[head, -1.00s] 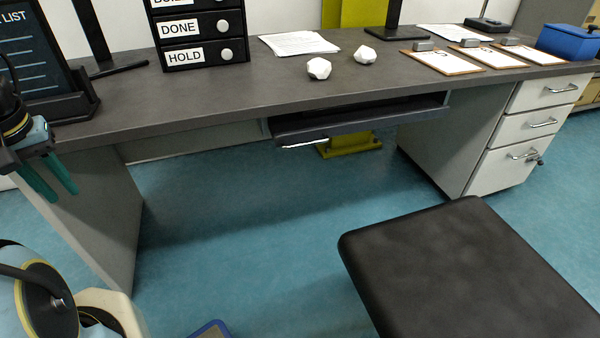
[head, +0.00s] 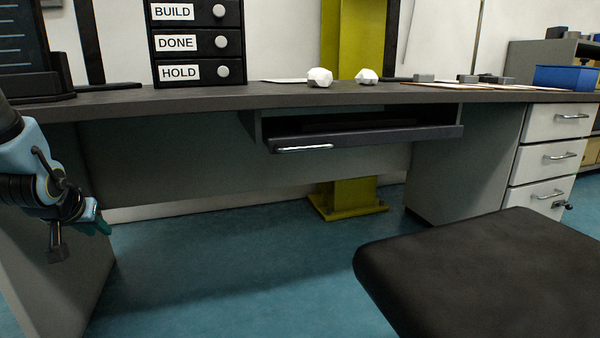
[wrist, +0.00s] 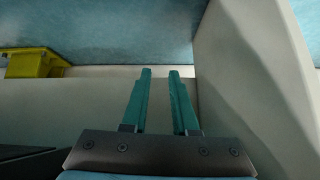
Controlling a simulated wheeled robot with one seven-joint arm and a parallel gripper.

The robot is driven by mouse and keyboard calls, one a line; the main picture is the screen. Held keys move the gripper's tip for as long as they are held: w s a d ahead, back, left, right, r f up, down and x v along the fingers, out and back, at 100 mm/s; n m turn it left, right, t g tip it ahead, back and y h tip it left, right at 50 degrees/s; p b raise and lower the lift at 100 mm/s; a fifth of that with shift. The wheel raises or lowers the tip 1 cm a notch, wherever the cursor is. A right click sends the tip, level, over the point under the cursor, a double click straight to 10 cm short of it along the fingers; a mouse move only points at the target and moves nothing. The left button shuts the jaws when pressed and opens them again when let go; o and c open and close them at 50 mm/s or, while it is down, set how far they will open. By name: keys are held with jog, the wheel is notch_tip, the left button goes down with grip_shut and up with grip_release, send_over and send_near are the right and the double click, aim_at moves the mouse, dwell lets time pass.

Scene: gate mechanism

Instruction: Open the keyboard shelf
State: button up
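The keyboard shelf (head: 400,135) hangs under the desk top in the head view, with a dark front and a silver bar handle (head: 304,149) near its left end. A dark gap shows above its front edge, with a dark thing lying inside that I cannot make out. My gripper (head: 104,226) is at the far left, low beside the desk's left side panel and well apart from the shelf. In the wrist view my gripper (wrist: 161,72) has two teal fingers with a narrow gap between them and nothing held. The handle is not seen in the wrist view.
A black seat (head: 480,280) stands at the front right. The drawer unit (head: 550,155) is under the desk's right end. A yellow-green post (head: 350,195) stands behind the desk. The floor below the shelf is clear. Labelled drawers (head: 198,45) stand on the desk top (head: 230,97).

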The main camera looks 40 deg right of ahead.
jog(key=w+d+r+m+t+h, duration=0.1)
jog(key=w+d+m+h, duration=0.25)
jog(key=d, duration=0.65)
jog(key=m+g+h, duration=1)
jog(key=g+h, duration=0.5)
send_near(301, 149)
jog(key=b+x, duration=0.1)
jog(key=x, duration=0.4)
jog(key=b+x, duration=0.2)
jog(key=x, duration=0.3)
jog(key=shift+w+d, duration=0.2)
jog(key=shift+d, duration=0.05)
jog(key=shift+c, duration=0.3)
grip_shut()
